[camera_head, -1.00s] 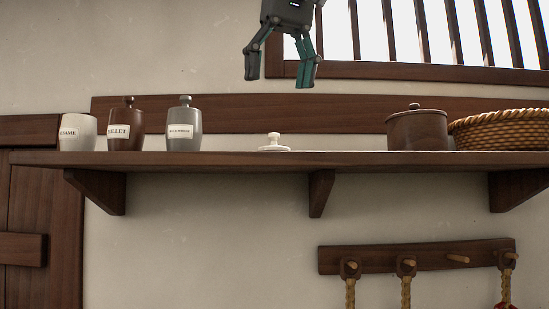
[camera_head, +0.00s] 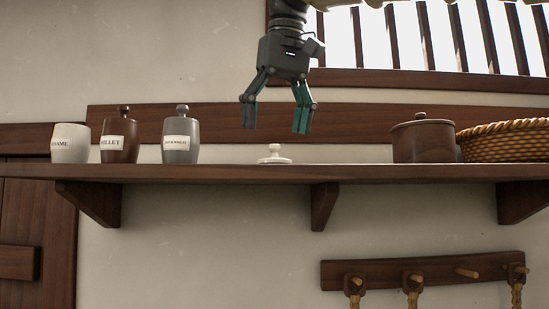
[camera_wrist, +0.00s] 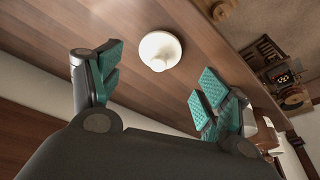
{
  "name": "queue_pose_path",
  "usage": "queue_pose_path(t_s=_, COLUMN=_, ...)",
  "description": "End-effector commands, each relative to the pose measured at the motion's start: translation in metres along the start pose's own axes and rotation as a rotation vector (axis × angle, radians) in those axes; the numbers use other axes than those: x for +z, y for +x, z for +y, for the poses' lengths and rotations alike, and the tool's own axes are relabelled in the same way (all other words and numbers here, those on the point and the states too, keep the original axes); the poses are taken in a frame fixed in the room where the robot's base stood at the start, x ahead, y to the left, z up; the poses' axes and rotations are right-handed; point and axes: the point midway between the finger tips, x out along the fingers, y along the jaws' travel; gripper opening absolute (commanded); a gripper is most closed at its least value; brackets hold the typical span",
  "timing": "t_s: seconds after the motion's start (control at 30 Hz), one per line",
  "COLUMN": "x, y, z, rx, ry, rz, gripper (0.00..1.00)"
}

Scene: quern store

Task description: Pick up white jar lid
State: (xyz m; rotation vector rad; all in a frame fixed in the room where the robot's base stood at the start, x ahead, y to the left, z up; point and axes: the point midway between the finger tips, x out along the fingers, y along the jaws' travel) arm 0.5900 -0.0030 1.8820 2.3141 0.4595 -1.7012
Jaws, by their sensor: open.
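The white jar lid (camera_head: 275,154) lies knob up on the wooden shelf (camera_head: 400,174), in the clear stretch between the jars and the brown pot. In the wrist view the lid (camera_wrist: 160,50) shows as a pale disc with its knob, beyond the fingertips and between them. My gripper (camera_head: 276,132) hangs above the lid, pointing down, with its fingers apart and nothing between them. In the wrist view my gripper (camera_wrist: 150,85) shows teal pads on both sides, apart from the lid.
On the left stand a white jar without a lid (camera_head: 70,143), a brown millet jar (camera_head: 119,142) and a grey jar (camera_head: 180,142). On the right are a lidded brown pot (camera_head: 423,140) and a woven basket (camera_head: 505,141). Shelf room beside the lid is free.

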Motion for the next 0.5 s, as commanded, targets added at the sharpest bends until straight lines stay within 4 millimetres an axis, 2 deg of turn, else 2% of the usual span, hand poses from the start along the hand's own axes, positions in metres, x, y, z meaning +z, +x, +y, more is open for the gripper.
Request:
queue_pose_path(t_s=0.3, x=0.002, y=0.033, z=0.002, rx=-0.001, ry=0.0, rz=-0.004, gripper=0.77)
queue_pose_path(t_s=0.5, x=0.003, y=0.044, z=0.001, rx=-0.001, ry=0.001, rz=0.0, gripper=0.77)
